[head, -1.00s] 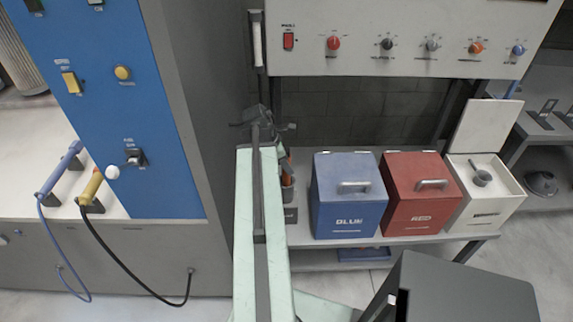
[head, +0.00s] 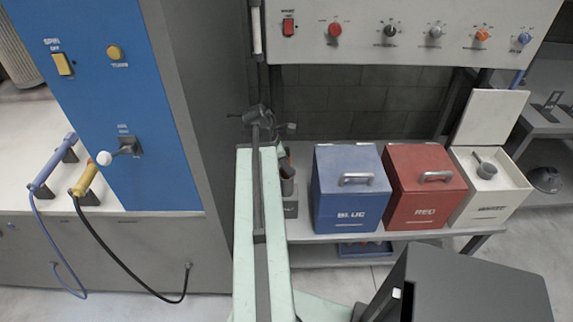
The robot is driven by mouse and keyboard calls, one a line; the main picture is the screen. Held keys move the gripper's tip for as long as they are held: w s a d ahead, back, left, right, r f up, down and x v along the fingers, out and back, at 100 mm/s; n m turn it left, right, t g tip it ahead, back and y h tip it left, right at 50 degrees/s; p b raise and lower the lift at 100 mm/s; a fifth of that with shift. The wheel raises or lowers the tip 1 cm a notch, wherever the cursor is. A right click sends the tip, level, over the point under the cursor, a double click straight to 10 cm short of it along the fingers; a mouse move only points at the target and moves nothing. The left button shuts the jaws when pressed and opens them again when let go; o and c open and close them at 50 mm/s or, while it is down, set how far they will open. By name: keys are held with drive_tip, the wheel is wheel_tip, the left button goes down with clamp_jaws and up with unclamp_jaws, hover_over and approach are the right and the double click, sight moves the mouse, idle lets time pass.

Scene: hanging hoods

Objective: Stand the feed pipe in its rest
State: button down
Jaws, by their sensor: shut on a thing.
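My gripper (head: 262,122) is at the far end of my pale green arm, in front of the dark gap between the grey cabinet and the shelf. A dark upright cylinder (head: 288,181) stands just right of my arm, beside a small grey block (head: 291,210) on the shelf. I cannot tell whether either is the feed pipe or its rest.
A blue bin (head: 350,192), a red bin (head: 424,190) and an open white bin (head: 492,190) stand on the shelf at right. A knob panel (head: 400,30) hangs above. At left are a blue cabinet panel (head: 100,100) and blue and yellow handles with hoses.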

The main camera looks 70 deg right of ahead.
drive_tip(key=c, duration=1.1)
unclamp_jaws()
drive_tip(key=shift+o, duration=0.2)
drive_tip(key=p+v, duration=0.7)
drive_tip(key=v, duration=0.1)
